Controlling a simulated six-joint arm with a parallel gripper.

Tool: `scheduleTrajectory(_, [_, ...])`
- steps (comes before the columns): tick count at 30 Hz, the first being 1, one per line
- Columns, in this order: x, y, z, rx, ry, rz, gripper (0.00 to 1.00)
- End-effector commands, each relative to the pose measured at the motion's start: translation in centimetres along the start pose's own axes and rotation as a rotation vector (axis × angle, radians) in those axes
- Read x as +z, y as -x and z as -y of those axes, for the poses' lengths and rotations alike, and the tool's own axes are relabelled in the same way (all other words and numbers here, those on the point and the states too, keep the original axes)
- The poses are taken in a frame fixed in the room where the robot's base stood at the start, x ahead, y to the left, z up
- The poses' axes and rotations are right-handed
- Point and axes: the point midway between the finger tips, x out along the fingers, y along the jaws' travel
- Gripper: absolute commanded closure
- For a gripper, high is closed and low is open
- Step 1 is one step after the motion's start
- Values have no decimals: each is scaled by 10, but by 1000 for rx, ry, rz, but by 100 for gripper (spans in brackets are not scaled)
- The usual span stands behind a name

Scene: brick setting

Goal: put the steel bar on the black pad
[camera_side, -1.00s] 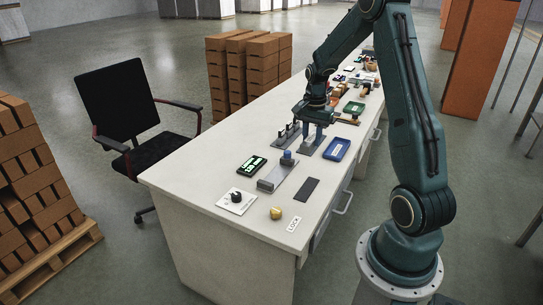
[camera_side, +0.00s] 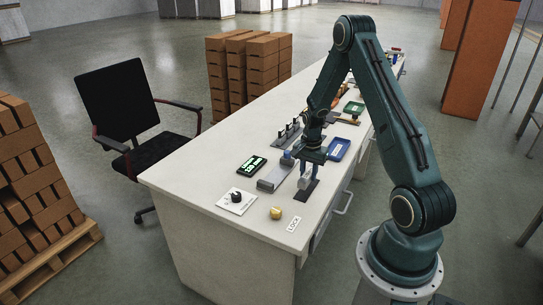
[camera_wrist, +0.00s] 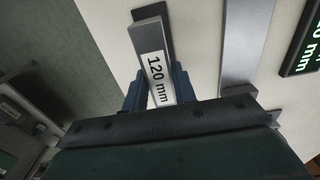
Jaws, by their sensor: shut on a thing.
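The steel bar (camera_wrist: 148,38), a grey bar with a white "120 mm" label, is between the blue fingers of my gripper (camera_wrist: 157,88) in the wrist view. In the side view the bar (camera_side: 304,183) shows as a pale block below my gripper (camera_side: 310,172), over the black pad (camera_side: 307,194). A dark strip of the pad (camera_wrist: 151,11) shows past the bar's far end in the wrist view. The rest of the pad is hidden by the bar and gripper. I cannot tell whether the bar touches the pad.
A grey gauge (camera_side: 275,179) with a green-lit display (camera_side: 252,165) stands left of the pad. A knob panel (camera_side: 236,202), a yellow knob (camera_side: 276,213) and a LOCK label (camera_side: 294,223) lie in front. A blue tray (camera_side: 339,149) and a slotted rack (camera_side: 286,139) are behind.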

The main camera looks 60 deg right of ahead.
Motion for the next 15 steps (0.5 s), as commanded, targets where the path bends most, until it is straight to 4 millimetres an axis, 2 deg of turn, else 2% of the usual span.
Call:
scheduleTrajectory(5, [0,-4,0,0,0,0,100])
scheduleTrajectory(15, [0,-34,0,0,0,0,100])
